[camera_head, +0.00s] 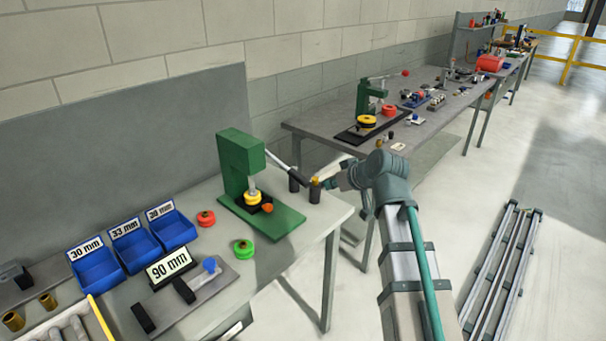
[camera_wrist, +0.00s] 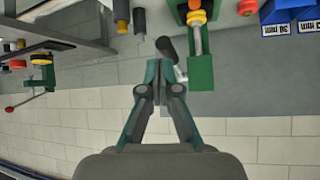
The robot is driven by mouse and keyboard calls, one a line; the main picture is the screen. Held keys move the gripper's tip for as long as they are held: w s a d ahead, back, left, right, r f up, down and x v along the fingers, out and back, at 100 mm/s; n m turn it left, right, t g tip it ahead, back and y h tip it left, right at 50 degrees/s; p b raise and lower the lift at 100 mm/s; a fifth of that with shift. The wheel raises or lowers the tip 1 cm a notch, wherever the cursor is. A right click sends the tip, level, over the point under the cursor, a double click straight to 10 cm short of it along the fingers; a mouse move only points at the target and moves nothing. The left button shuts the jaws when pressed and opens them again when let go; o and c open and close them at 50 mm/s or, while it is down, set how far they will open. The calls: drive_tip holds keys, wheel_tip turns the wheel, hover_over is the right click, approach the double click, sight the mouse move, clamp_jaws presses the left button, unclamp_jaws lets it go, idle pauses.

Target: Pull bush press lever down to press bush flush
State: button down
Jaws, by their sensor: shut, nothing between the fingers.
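The green bush press (camera_head: 236,165) stands on the near bench. Its lever (camera_head: 280,164) slopes down to the right from the press head and ends in a black grip (camera_head: 299,178). A yellow piece (camera_head: 252,196) sits under the ram, with an orange one (camera_head: 267,208) beside it. In the wrist view, the press (camera_wrist: 200,72) is at upper right and the lever's black grip (camera_wrist: 165,46) shows just beyond my fingertips. My gripper (camera_wrist: 160,66) is shut and empty, close to the lever; I cannot tell whether it touches. The bush itself is not clear.
Two dark cylinders (camera_head: 294,183) stand on the bench's right part, one yellow-topped (camera_head: 315,182). Red (camera_head: 206,218) and lime (camera_head: 243,248) round parts lie near the press. Blue bins (camera_head: 172,228) stand at left. A second bench (camera_head: 330,125) with another green press lies behind.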

wheel_tip(320, 180, up, 6)
drive_tip(key=a+r+n+y, duration=0.1)
drive_tip(key=a+n, duration=0.1)
drive_tip(key=n+y+p, duration=0.1)
drive_tip(key=n+p, duration=0.1)
drive_tip(key=p, duration=0.1)
hover_over(297, 174)
drive_tip(key=s+d, duration=0.2)
drive_tip(key=s, duration=0.1)
wheel_tip(297, 174, down, 5)
drive_tip(key=shift+w+f+t, duration=0.2)
drive_tip(key=shift+f+t, duration=0.2)
drive_tip(key=shift+f, duration=0.8)
drive_tip(key=shift+w+f+p, duration=0.25)
drive_tip(key=shift+f+p, duration=0.15)
drive_tip(key=shift+f, duration=0.45)
drive_tip(key=shift+f, duration=0.15)
